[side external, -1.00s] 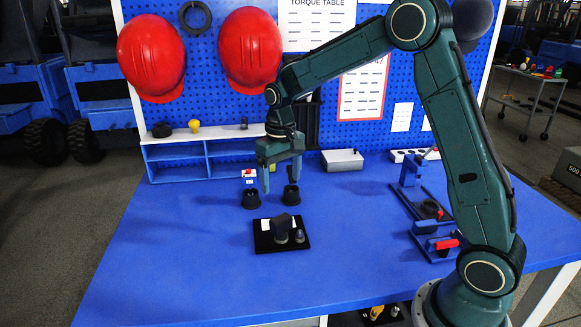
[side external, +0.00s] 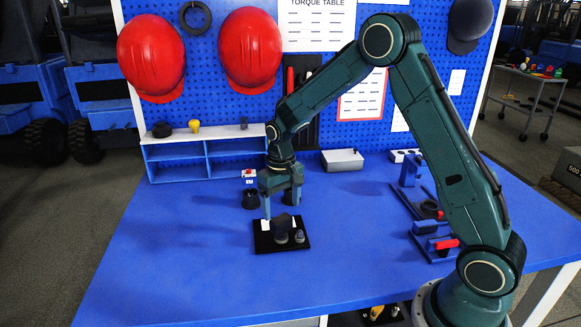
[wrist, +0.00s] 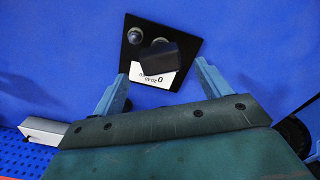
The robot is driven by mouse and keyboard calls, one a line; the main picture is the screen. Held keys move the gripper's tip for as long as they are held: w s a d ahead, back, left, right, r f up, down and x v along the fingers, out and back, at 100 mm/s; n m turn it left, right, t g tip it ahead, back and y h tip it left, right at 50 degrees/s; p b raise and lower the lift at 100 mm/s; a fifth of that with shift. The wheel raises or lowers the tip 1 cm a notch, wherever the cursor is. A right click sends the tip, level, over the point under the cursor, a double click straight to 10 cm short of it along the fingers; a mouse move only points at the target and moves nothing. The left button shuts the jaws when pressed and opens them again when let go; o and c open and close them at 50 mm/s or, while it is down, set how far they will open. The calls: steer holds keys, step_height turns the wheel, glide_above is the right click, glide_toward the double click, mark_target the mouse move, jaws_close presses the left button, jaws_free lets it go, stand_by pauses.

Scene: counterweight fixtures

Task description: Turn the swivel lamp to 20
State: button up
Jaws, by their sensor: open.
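The swivel lamp (side external: 281,226) has a dark head and stands on a black base plate (side external: 264,246) in the middle of the blue table. In the wrist view the dark lamp head (wrist: 161,58) lies over part of a white number card (wrist: 165,79), on which a 0 and other small figures show. A small grey knob (wrist: 134,35) sits near the plate's corner. My gripper (side external: 281,214) points down just above and behind the lamp. In the wrist view my gripper (wrist: 163,72) is open, with one finger on either side of the card and lamp head, not visibly touching them.
Two black cups (side external: 249,200) stand just behind my gripper, one partly hidden by it. A red button box (side external: 249,173) and a grey box (side external: 342,160) are farther back. Blue fixtures with a red handle (side external: 446,244) stand right. The table's front and left are clear.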

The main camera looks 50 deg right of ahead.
mark_target(282, 218)
steer(key=shift+f, duration=2.9)
steer(key=c, duration=1)
